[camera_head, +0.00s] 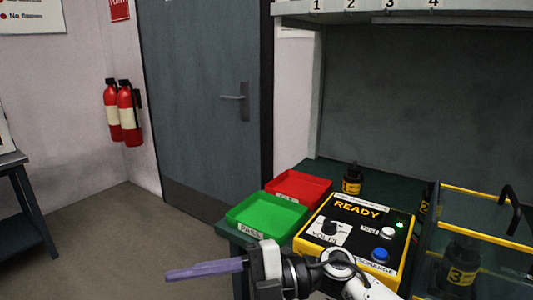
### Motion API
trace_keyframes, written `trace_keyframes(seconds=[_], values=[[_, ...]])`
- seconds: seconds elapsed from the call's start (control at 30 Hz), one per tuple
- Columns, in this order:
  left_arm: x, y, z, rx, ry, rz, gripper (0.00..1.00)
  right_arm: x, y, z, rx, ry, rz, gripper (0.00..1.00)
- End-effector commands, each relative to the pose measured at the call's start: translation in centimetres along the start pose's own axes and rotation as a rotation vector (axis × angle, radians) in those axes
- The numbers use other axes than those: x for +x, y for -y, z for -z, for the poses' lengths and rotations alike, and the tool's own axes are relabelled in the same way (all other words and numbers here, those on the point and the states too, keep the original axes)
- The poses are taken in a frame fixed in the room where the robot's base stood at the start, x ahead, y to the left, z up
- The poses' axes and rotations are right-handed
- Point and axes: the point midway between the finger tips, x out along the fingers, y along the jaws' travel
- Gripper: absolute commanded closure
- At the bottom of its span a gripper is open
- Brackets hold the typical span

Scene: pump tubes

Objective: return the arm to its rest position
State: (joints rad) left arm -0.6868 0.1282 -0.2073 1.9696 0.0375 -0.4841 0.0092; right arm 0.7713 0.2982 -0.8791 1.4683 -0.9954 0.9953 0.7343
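My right arm comes in from the bottom, right of the middle. Its gripper (175,274) points left, over the floor in front of the bench's left end. A long purple-grey piece extends from the gripper's white-and-black body. It looks like the fingers seen side-on, and I cannot tell whether they are apart or together. No separate object shows clearly in it. My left gripper is not in view. The yellow-and-black tester (343,228) reads READY, just behind my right arm, which covers part of its front edge.
A green PASS tray (240,215) and a red tray (322,184) sit left of the tester. A small black-and-yellow bottle (352,180) stands behind it. A clear, yellow-edged case (480,190) with a bottle marked 3 (462,276) is at right. The floor (110,245) at left is open.

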Motion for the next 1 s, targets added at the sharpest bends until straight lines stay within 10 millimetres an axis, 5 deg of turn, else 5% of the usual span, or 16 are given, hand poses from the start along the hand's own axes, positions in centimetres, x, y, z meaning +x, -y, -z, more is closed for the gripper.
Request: trace_keyframes(seconds=[0.17,0.33,0.47,0.6,0.8,1.0], values=[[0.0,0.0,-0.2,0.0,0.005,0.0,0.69,-2.0,-1.6,-1.5,0.194,0.106,-0.498,0.54],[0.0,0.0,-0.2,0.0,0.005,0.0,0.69,-8.3,1.8,-5.7,0.452,0.358,-0.865,0.54],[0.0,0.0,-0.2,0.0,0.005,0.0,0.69,-13.9,9.1,-8.4,0.694,0.611,-1.048,0.54],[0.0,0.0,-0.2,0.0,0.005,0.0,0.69,-18.4,18.8,-8.7,0.951,0.867,-1.131,0.54],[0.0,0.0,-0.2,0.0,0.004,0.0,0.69,-21.9,32.1,-4.8,1.289,1.162,-1.116,0.54],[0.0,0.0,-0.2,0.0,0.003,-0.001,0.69,-22.8,39.6,-0.5,1.495,1.313,-1.052,0.54]])
